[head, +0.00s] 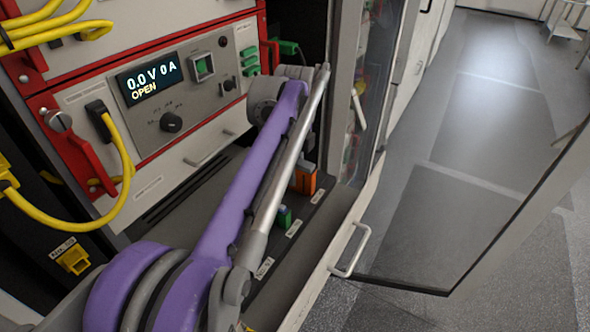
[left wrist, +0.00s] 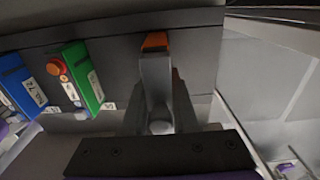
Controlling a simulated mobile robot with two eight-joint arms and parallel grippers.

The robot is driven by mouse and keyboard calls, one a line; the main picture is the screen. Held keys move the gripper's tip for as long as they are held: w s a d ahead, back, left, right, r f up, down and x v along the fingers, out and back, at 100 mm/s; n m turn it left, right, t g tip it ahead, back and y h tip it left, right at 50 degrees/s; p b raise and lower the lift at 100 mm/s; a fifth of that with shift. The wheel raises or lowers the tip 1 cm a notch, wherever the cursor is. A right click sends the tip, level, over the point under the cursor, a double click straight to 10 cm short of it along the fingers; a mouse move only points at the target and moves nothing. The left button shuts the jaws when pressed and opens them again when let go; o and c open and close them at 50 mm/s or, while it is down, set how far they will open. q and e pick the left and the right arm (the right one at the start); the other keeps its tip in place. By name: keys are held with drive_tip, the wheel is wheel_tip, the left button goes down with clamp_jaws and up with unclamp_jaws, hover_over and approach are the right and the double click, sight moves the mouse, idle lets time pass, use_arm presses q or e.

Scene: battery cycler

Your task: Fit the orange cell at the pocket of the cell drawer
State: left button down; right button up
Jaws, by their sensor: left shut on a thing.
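The orange cell (head: 304,182) shows partly behind my left arm in the head view, at the far part of the drawer's right strip. The gripper is shut on this cell. The cell drawer (head: 203,187) is pulled out below the front panel, with labels along its right strip. My arm hides the pocket and most of the cell, so I cannot tell how deep it sits. My right gripper is out of view.
A green cell (left wrist: 82,76) and a blue cell (left wrist: 20,84) stand left of the gripper in the left wrist view. The cycler panel (head: 185,95) reads OPEN, with yellow cables (head: 127,175) beside it. A glass door (head: 480,190) stands open at right.

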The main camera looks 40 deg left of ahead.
use_arm(q)
drive_tip(key=shift+f+b, duration=0.4)
drive_tip(key=shift+f, duration=0.55)
drive_tip(key=c, duration=0.6)
unclamp_jaws()
wheel_tip(320, 180, up, 11)
drive_tip(key=shift+f+p, duration=0.1)
drive_tip(key=shift+p, duration=0.55)
